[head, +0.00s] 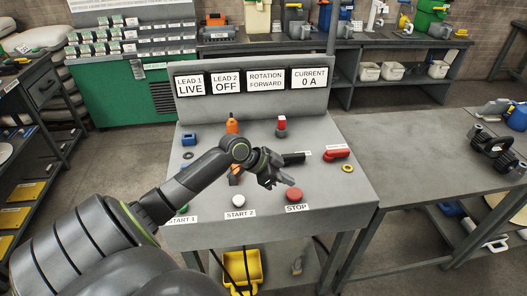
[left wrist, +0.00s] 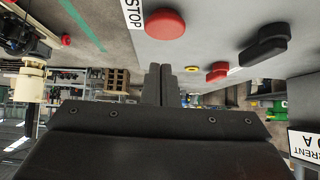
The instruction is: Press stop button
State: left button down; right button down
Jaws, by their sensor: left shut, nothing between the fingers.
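The red stop button (head: 294,195) sits at the front right of the grey sloped console, with a STOP label just below it. My left gripper (head: 290,183) is shut and empty, its tips just behind and above the button in the head view. I cannot tell from there whether they touch it. In the left wrist view, the stop button (left wrist: 165,24) is fully visible, with a clear gap in the picture between it and the closed fingers (left wrist: 162,84). My right gripper is not in view.
A white START 2 button (head: 239,199) stands left of the stop button; START 1 is partly hidden by my arm. A black handle (head: 293,158) and a red handle (head: 336,155) lie behind it. The display panel (head: 250,98) rises at the console's back. A grey table (head: 420,150) adjoins on the right.

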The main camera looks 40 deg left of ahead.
pick_arm(q)
jog(key=b+v, duration=0.1)
jog(key=v, duration=0.7)
jog(key=shift+r, duration=0.2)
jog(key=shift+s+a, duration=0.1)
jog(key=shift+a, duration=0.05)
